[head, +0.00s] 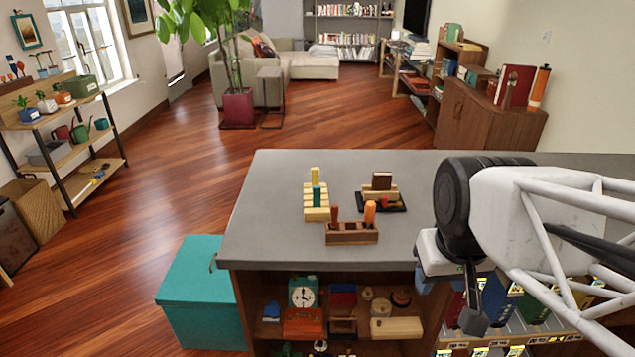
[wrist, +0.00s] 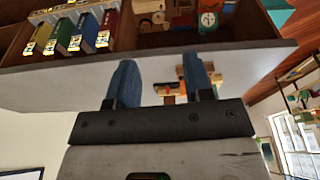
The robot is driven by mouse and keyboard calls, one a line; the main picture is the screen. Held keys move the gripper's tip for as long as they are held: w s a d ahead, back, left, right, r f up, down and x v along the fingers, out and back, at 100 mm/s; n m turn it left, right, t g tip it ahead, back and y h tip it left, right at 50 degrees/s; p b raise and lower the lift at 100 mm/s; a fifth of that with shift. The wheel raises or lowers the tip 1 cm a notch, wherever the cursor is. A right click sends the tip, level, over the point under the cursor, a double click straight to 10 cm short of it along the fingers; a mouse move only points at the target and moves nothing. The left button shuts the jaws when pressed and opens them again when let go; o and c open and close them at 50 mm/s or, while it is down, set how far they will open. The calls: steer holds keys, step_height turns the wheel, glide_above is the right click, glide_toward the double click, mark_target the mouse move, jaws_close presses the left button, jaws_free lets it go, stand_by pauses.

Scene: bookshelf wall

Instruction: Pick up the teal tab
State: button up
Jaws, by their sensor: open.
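The teal tab (head: 316,196) stands upright in a pale yellow slotted block (head: 316,214) on the grey counter, in front of a taller yellow tab (head: 314,175) in the head view. My gripper (wrist: 158,75) is open, with two blue fingers apart and nothing held between them. In the head view my arm's end is at the right, over the counter's front edge and well away from the teal tab. The wrist view is upside down; wooden pieces (wrist: 172,90) show beyond the fingers, but I cannot make out the teal tab there.
A brown wooden block (head: 352,237) with orange and reddish-brown tabs stands in front of the yellow block. A black tray (head: 381,203) with wooden blocks is to the right. The counter (head: 270,200) is clear at the left. Shelves with books and a clock (head: 303,293) lie below.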

steer(key=w+a+r+n, duration=0.2)
steer(key=w+r+n, duration=0.15)
steer(key=w, duration=0.65)
steer(key=n+g, duration=0.3)
steer(key=n, duration=1.1)
glide_above(317, 186)
steer(key=f, duration=0.8)
steer(key=shift+s+d+f, duration=0.15)
steer(key=shift+s+d, duration=0.2)
steer(key=shift+s, duration=0.05)
steer(key=shift+w+a+f, duration=0.3)
steer(key=shift+w+a, duration=0.05)
steer(key=shift+w, duration=0.1)
steer(key=shift+f, duration=0.15)
steer(key=shift+f, duration=1.15)
steer(key=shift+f, duration=0.15)
